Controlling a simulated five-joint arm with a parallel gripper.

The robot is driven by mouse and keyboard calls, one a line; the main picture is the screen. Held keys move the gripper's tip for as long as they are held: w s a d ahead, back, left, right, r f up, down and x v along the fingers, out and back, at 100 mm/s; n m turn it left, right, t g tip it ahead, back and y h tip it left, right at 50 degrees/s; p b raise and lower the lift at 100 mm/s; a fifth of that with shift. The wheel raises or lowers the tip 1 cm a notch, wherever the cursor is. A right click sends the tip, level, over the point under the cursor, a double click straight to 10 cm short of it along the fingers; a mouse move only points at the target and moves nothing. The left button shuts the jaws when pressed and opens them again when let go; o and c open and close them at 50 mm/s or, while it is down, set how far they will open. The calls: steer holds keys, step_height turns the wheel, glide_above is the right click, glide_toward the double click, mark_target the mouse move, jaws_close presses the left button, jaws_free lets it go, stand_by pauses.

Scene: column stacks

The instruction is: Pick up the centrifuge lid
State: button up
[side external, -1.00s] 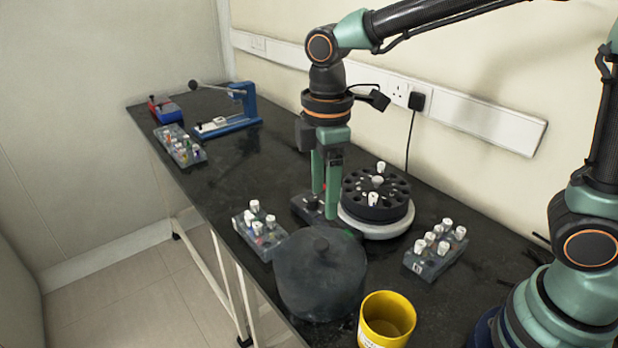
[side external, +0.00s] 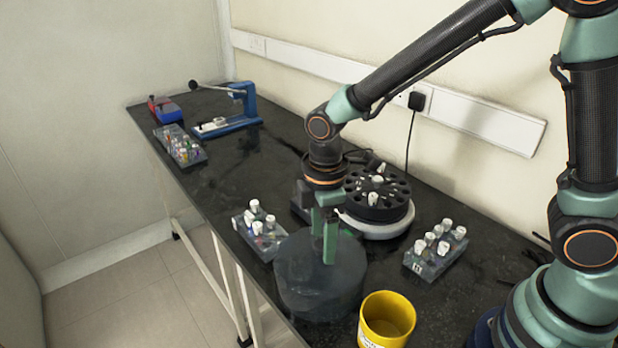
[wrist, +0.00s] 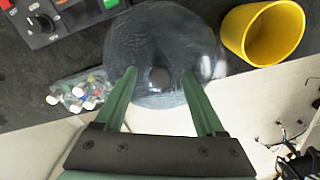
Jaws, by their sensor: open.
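The centrifuge lid (side external: 318,285) is a dark grey, translucent dome lying on the black bench near its front edge. It also shows in the wrist view (wrist: 160,40), with a dark round knob (wrist: 159,78) at its centre. My gripper (side external: 326,250) is over the lid, fingers pointing down. In the wrist view my gripper (wrist: 158,75) is open, its green fingers on either side of the knob with gaps to it. The knob is hidden behind the fingers in the side view. I cannot tell whether the fingertips touch the lid.
The centrifuge (side external: 376,212) with its black rotor stands just behind the lid. A yellow cup (side external: 386,318) is close at the lid's right. Tube racks stand left (side external: 262,238) and right (side external: 433,262). A blue press-like device (side external: 240,115) is far back.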

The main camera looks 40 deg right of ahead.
jaws_close()
stand_by(1.4)
